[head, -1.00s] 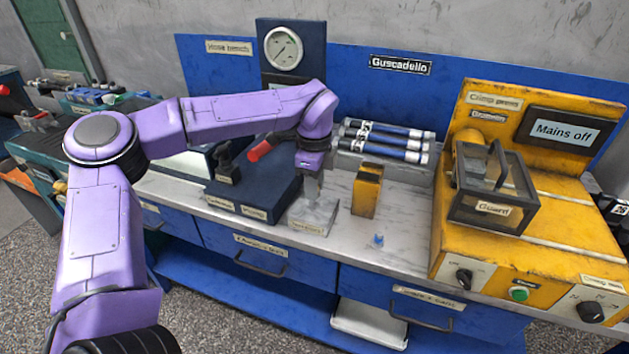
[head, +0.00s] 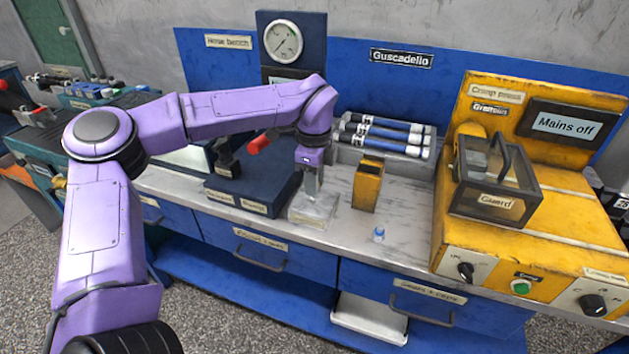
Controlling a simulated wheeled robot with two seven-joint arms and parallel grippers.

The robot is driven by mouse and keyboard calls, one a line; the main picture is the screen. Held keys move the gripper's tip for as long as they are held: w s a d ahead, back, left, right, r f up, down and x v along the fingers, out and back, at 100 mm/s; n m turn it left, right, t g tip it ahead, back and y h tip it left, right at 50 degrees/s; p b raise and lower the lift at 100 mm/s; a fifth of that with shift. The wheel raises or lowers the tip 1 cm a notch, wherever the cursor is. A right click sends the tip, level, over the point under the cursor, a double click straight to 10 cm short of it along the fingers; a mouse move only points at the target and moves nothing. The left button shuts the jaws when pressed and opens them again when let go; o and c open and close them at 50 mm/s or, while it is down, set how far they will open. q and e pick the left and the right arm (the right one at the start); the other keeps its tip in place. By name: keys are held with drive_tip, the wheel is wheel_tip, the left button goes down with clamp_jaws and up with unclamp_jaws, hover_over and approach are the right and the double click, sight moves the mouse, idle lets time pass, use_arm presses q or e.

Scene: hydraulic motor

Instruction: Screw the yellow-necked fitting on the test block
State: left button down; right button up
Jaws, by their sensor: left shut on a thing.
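The test block (head: 312,212) is a pale grey block with a label on its front, on the bench in the middle of the head view. My left gripper (head: 311,192) points straight down just over the top of the block. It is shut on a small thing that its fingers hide. I cannot make out a yellow neck there, so I take it only as likely to be the fitting. A small blue-topped fitting (head: 379,234) stands on the bench to the right of the block. My right gripper is not in view.
A dark blue test unit (head: 258,190) with a red-handled lever stands left of the block. A yellow holder (head: 367,188) stands to its right, before a rack of hoses (head: 385,137). The yellow crimp press (head: 520,240) fills the right. Bare bench lies around the blue-topped fitting.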

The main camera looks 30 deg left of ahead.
use_arm(q)
drive_tip(key=shift+f+b, duration=0.4)
drive_tip(key=shift+b, duration=0.05)
idle(0.3)
drive_tip(key=shift+s+r+m+p, duration=0.1)
drive_tip(key=shift+r+m+p, duration=0.05)
drive_tip(key=shift+m+p, duration=0.45)
drive_tip(key=m+p, duration=0.2)
drive_tip(key=m, duration=0.1)
drive_tip(key=shift+m, duration=0.3)
drive_tip(key=shift+f+m+p, duration=0.2)
drive_tip(key=shift+m+p, duration=0.1)
drive_tip(key=shift+f, duration=0.15)
